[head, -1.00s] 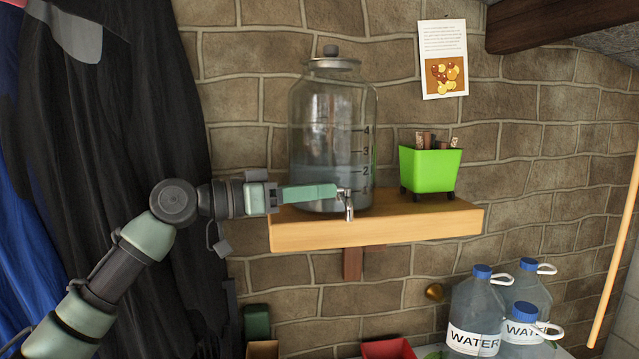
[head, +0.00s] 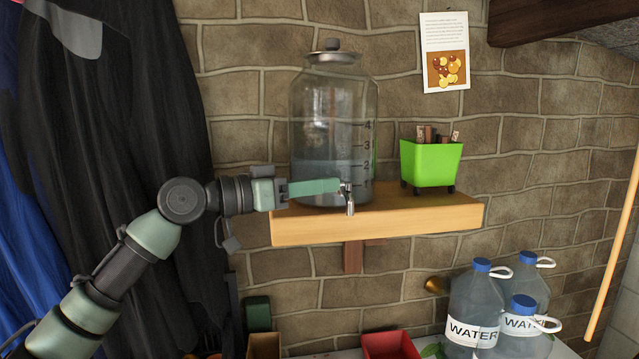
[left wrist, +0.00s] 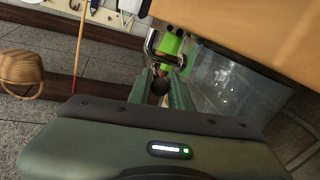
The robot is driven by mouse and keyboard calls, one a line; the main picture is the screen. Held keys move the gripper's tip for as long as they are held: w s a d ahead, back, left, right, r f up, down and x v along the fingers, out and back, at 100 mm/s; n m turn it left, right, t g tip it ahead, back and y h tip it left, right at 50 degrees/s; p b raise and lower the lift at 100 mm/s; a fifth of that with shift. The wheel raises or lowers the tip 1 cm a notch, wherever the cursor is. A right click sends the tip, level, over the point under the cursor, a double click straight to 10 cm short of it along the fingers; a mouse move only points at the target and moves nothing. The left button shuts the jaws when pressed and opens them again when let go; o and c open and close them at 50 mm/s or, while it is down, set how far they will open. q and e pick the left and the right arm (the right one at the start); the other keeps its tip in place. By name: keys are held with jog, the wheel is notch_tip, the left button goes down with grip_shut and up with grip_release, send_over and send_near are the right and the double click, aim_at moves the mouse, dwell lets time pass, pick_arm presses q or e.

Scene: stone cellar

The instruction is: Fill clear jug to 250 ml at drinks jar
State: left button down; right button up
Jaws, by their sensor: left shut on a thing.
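The drinks jar (head: 333,115) is a clear glass dispenser with a metal lid, standing on a wooden shelf. Its side has marks numbered 1 to 4, and the water surface is near the 2. A metal tap (head: 350,200) sticks out low at its front. My left gripper (head: 339,186) reaches in from the left and is shut at the tap's handle. In the left wrist view the fingers (left wrist: 161,86) close around a dark knob-like part in front of the metal tap (left wrist: 166,52). The clear jug is in neither view. My right gripper is not in view.
A green pot (head: 431,163) with corks stands on the shelf (head: 390,223), right of the jar. Water bottles (head: 474,308) and a red box (head: 390,345) stand lower right. Dark coats (head: 120,150) hang at left, close to my left arm. Below the tap is open air.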

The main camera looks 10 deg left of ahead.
pick_arm(q)
jog(key=shift+s+d+n+t+y+p, duration=0.35)
jog(key=shift+n+t+y+p, duration=0.15)
jog(key=shift+n+t+y, duration=0.65)
jog(key=shift+s+d+n+t+y+p, duration=0.4)
jog(key=shift+n+t+y, duration=0.45)
jog(key=shift+y, duration=0.55)
jog(key=shift+s+d+n+t+y+p, duration=0.2)
jog(key=shift+s+n+t+y+p, duration=0.25)
jog(key=shift+n+t+y, duration=0.6)
jog(key=shift+n+y, duration=0.35)
jog(key=shift+y, duration=0.15)
jog(key=shift+w, duration=0.1)
jog(key=c, duration=1.3)
grip_release()
jog(key=b+v, duration=0.2)
jog(key=v, duration=0.5)
jog(key=shift+s, duration=0.4)
